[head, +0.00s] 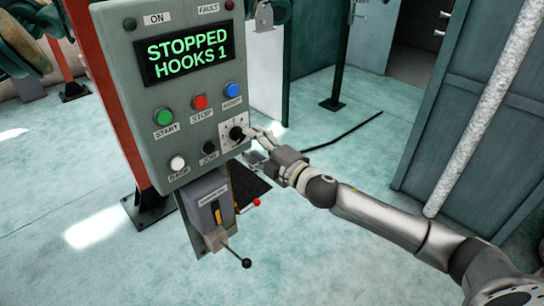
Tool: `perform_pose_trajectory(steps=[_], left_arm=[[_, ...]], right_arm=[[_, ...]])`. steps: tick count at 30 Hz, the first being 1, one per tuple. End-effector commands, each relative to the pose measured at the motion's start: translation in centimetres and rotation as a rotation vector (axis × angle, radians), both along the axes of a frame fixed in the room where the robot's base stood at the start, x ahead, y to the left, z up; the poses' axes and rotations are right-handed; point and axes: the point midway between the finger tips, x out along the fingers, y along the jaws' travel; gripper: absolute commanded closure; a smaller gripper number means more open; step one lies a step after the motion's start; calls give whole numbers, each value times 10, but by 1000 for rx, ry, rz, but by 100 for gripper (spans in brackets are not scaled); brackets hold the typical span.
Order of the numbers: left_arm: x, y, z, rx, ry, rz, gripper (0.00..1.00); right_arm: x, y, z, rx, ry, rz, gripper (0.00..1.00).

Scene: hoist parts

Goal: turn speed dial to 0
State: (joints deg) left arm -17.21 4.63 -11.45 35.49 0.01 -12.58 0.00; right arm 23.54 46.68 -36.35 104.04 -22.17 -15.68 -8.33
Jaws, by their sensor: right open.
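The speed dial is a black knob (237,133) on a white square scale plate at the lower right of the grey control panel (130,110). The number its pointer stands at is too small to read. My right gripper (256,145) is open at the panel's right edge, with its fingers close to the knob. I cannot tell whether they touch it. The panel's screen (188,53) reads "STOPPED HOOKS 1" in green. My left gripper is not in view.
Near the dial are a green START button (163,117), a red STOP button (200,102), a blue button (232,90), a white button (178,163) and a black JOG button (208,147). A lever box (208,200) with a black-knobbed handle hangs below. Open floor lies left.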

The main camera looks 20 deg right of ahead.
Motion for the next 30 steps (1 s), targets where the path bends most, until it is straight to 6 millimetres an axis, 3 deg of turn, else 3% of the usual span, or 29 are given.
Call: perform_pose_trajectory(steps=[9,15,30], left_arm=[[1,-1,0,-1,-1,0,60],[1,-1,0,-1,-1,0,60],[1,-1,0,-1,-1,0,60]], right_arm=[[-45,-16,-1,-2,2,0,43],[-62,-22,-1,-1,1,0,43],[-72,-26,0,-1,0,0,43]])
